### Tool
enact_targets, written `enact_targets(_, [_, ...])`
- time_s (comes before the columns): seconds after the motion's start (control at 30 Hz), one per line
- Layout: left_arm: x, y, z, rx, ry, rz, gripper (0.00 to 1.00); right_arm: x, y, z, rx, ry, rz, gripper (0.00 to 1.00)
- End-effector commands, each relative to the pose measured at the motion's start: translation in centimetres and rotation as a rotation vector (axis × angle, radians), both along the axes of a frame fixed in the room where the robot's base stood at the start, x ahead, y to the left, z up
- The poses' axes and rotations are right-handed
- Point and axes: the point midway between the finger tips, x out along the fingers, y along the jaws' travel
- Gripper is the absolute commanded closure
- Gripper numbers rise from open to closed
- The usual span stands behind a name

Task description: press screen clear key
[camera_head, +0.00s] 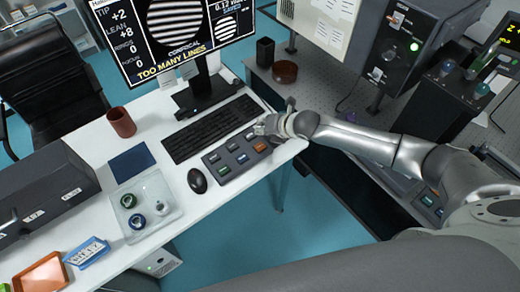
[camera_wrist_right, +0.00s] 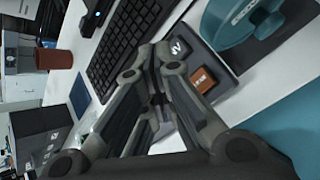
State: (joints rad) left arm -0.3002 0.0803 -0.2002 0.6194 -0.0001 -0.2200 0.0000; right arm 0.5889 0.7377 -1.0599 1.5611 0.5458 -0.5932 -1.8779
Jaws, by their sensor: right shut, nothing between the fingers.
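A dark key panel (camera_head: 237,153) lies on the white desk in front of the keyboard. It has grey keys in the back row and a green key (camera_head: 224,170), a blue key (camera_head: 242,158) and an orange key (camera_head: 260,147) in the front row. I cannot read which is the screen clear key. My right gripper (camera_head: 261,128) is shut and empty over the panel's right end. In the wrist view my right gripper (camera_wrist_right: 158,98) hides part of the panel; the orange key (camera_wrist_right: 202,79) and a marked grey key (camera_wrist_right: 178,48) show beside it. My left gripper is out of view.
A monitor (camera_head: 175,35) reading "TOO MANY LINES" stands behind the keyboard (camera_head: 212,128). A mouse (camera_head: 197,180) lies left of the panel. A clear tray (camera_head: 165,222), a brown cup (camera_head: 121,122) and a blue pad (camera_head: 131,162) are farther left. The desk's edge is close right of the panel.

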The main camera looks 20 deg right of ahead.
Motion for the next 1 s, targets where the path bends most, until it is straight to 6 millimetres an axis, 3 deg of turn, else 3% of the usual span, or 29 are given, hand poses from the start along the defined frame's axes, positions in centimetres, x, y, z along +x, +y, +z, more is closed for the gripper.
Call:
enact_targets(0.03, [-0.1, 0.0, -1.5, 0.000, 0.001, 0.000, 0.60, 0.0, 0.0, -1.5, 0.001, 0.001, 0.000, 1.00])
enact_targets(0.1, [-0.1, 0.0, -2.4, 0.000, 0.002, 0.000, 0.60, 0.0, 0.0, -2.5, 0.001, 0.000, -0.001, 1.00])
enact_targets(0.37, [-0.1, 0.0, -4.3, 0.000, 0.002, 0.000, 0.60, 0.1, 0.0, -5.0, -0.002, -0.001, 0.000, 1.00])
enact_targets(1.0, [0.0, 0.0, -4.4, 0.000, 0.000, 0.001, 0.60, 0.0, 0.0, -5.2, 0.000, -0.001, -0.001, 1.00])
